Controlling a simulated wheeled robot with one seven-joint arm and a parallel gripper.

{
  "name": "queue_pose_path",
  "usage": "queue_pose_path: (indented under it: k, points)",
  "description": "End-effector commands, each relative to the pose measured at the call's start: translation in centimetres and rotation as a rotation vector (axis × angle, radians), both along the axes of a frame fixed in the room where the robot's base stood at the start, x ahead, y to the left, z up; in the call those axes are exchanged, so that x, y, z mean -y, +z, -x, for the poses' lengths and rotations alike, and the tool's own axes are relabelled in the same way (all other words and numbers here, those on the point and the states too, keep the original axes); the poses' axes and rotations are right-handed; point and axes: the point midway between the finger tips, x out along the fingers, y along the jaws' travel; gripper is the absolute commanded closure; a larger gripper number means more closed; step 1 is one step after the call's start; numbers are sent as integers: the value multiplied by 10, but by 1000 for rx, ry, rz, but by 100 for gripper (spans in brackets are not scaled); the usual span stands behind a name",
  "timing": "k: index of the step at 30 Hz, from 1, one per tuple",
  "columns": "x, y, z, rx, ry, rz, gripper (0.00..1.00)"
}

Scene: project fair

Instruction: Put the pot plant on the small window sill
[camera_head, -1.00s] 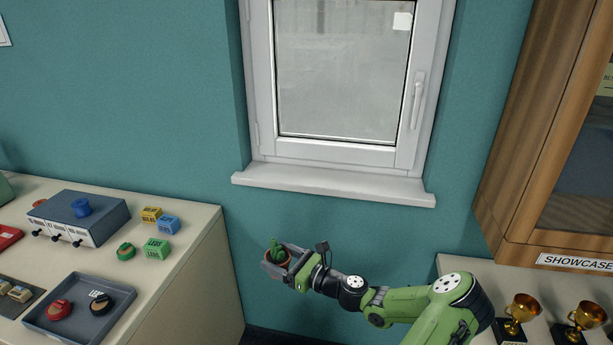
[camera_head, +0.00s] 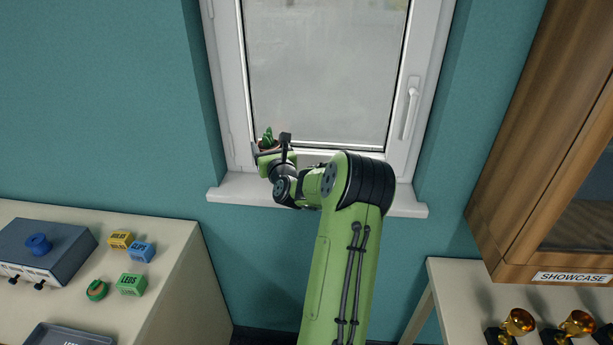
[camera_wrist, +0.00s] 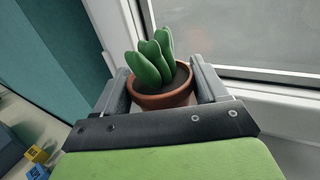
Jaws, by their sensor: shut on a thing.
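The pot plant is a small green cactus in a terracotta pot. It shows in the wrist view (camera_wrist: 160,98) and, small, in the head view (camera_head: 268,143). My gripper (camera_wrist: 163,92) is shut on the pot, one finger on each side, and the plant is upright. In the head view my gripper (camera_head: 268,152) is at the left part of the window, in front of the lower frame and over the sill. The white window sill (camera_head: 234,188) runs under the window, its middle hidden by my arm. I cannot tell whether the pot touches the sill.
The window handle (camera_head: 410,108) is on the right frame. A wooden showcase (camera_head: 520,150) stands at the right, above a table with gold trophies (camera_head: 518,322). A table at the left holds a blue-topped box (camera_head: 45,245) and small labelled boxes (camera_head: 132,284). The sill's right part is clear.

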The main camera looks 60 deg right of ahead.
Motion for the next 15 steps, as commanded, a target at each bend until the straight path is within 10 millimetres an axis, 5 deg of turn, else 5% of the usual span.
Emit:
queue_pose_path:
  k: [2,8,15]
  points:
    - [1,0,1,0,-7,-1,70]
    - [1,-49,1,-1,-7,-8,70]
    - [0,-83,1,-1,-6,-7,70]
